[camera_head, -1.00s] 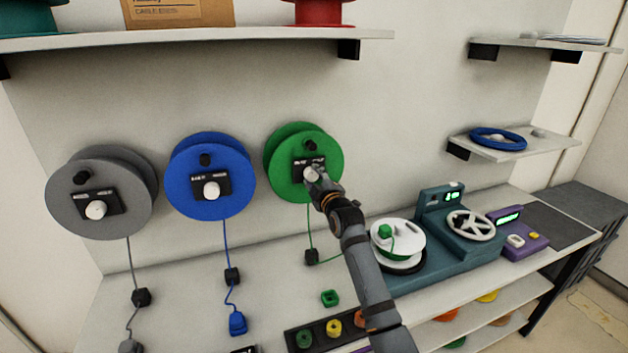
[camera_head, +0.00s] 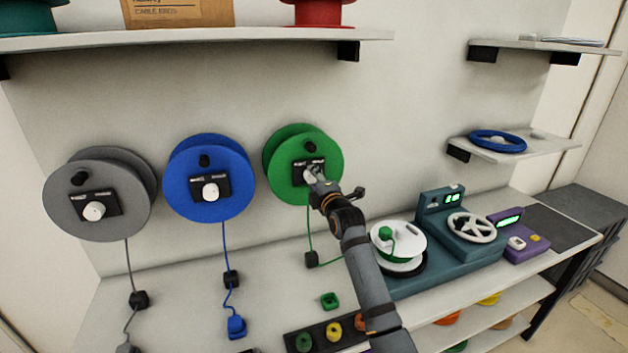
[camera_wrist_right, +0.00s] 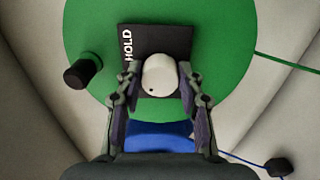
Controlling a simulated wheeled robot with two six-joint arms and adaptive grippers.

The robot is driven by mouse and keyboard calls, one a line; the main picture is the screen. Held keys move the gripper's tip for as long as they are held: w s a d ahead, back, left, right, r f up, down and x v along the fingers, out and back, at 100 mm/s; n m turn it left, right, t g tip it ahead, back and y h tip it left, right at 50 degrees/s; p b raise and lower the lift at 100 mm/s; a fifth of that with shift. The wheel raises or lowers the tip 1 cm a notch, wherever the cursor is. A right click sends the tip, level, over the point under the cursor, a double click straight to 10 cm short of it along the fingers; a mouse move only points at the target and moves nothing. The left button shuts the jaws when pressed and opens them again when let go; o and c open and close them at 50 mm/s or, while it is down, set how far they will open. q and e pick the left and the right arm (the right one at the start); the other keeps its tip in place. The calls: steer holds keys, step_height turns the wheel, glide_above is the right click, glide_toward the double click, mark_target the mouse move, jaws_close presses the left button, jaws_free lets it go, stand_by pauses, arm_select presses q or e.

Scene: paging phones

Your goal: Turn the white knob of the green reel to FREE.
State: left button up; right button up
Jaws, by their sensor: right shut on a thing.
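The green reel (camera_head: 326,172) hangs on the back wall to the right of the blue reel. Its white knob (camera_wrist_right: 159,75) sits on a black plate (camera_wrist_right: 172,33) at the reel's front. HOLD is readable on the plate in the right wrist view; the other lettering is hidden. A small dark dot shows low on the knob. My right gripper (camera_wrist_right: 157,88) is shut on the white knob, one finger on each side. In the head view my right gripper (camera_head: 315,180) covers most of the knob. My left gripper is in neither view.
The blue reel (camera_head: 180,195) and grey reel (camera_head: 70,210) hang to the left. A black handle (camera_wrist_right: 82,72) sticks out of the green reel beside the plate. A green cord runs down to a black block (camera_head: 312,259). A teal winder (camera_head: 440,262) stands on the bench at right.

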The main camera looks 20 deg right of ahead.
stand_by(0.3)
steer(key=o, duration=1.2)
steer(key=s, duration=1.2)
steer(key=shift+d, duration=0.15)
